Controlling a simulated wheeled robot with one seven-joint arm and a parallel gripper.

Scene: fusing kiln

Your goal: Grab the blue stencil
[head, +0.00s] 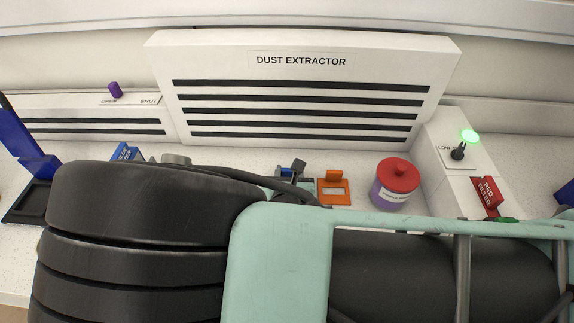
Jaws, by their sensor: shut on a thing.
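The blue stencil (286,171) shows as a small blue patch on the white bench, just left of the orange stencil (334,191). My gripper (297,169) is at the blue stencil, and its dark end is shut on it. My own arm covers much of the gripper and the near part of the stencil. I cannot tell whether the stencil is lifted clear of the bench.
A purple jar with a red lid (396,184) stands right of the orange stencil. The dust extractor (300,92) rises behind. At right is a lever panel (459,152) with a lit green lamp and a red filter tag (487,196). A blue stand (27,143) is at far left.

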